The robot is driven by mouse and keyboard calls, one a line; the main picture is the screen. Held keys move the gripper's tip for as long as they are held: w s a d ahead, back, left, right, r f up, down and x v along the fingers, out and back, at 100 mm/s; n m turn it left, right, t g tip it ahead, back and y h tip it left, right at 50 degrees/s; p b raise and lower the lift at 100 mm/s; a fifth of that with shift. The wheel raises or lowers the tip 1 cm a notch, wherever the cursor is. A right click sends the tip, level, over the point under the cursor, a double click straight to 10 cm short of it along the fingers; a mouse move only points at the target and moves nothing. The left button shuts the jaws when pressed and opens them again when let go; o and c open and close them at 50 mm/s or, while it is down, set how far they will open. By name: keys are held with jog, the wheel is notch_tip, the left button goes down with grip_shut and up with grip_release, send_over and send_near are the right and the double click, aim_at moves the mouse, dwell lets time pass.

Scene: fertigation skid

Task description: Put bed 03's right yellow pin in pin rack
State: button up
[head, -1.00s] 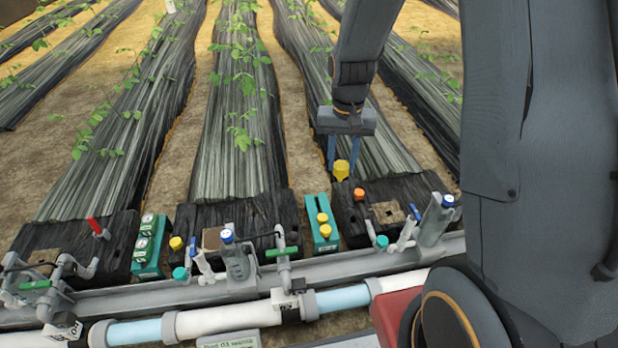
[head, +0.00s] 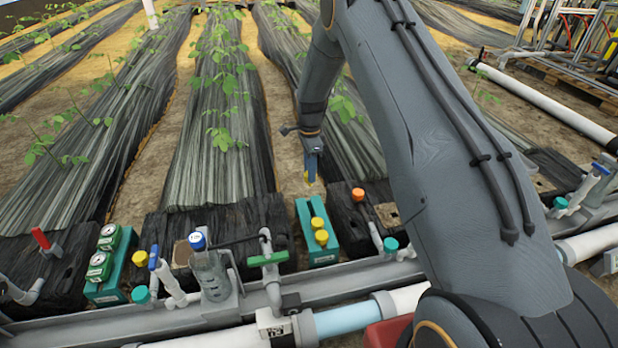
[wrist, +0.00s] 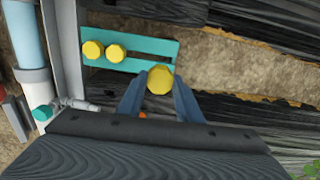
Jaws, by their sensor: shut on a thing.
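My gripper (head: 312,166) is shut on a yellow pin (wrist: 160,80), whose round head shows between the two fingers in the wrist view. In the head view only a sliver of this pin (head: 310,179) shows below the fingers. The teal pin rack (head: 318,255) stands between two black bed ends, with two yellow pins (head: 319,230) in it. In the wrist view the rack (wrist: 150,47) has these two pins at its left and a bare stretch to their right. The held pin overlaps the rack's lower right edge there; its height above the rack cannot be told.
An orange cap (head: 358,194) stands on the bed end right of the rack. A teal block with green gauges (head: 104,265) and another yellow pin (head: 140,257) are at the left. Grey and white pipework (head: 340,318) with valves runs along the front.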

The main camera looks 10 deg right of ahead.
jog(key=shift+w+f, duration=0.25)
jog(key=shift+f, duration=0.1)
jog(key=shift+f+b, duration=2.4)
jog(key=shift+f, duration=1.4)
jog(key=shift+f+b, duration=0.4)
jog(key=shift+f, duration=0.85)
jog(key=shift+f, duration=0.4)
jog(key=shift+f, duration=0.35)
jog(key=o, duration=1.1)
jog(key=shift+r, duration=0.1)
jog(key=shift+r+p, duration=2.35)
jog(key=shift+r, duration=1.6)
